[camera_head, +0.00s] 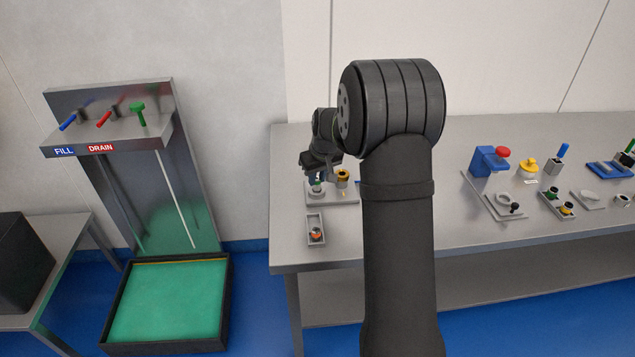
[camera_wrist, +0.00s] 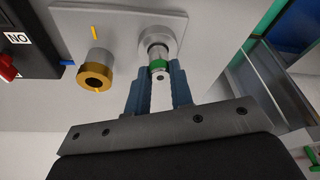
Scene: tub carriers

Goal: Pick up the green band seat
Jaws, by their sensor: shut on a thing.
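The green band seat (camera_wrist: 159,64) is a small silver cylinder with a green ring and a dark hole in its end. In the wrist view it stands in or on a round grey collar (camera_wrist: 151,32) on a grey plate. My gripper (camera_wrist: 160,76) has its two blue fingers on either side of it and is shut on it. In the head view the green band seat (camera_head: 317,187) shows small under my gripper (camera_head: 317,178), on the plate (camera_head: 349,197) at the bench's left end. I cannot tell whether it is clear of the collar.
A yellow-ringed cylinder (camera_wrist: 96,73) stands close beside on the same plate. A small grey tray (camera_head: 315,242) with an orange-ringed part lies in front. Blue, yellow and grey parts, including a red-topped blue block (camera_head: 490,161), stand at the bench's right. A green-floored basin (camera_head: 168,300) stands left.

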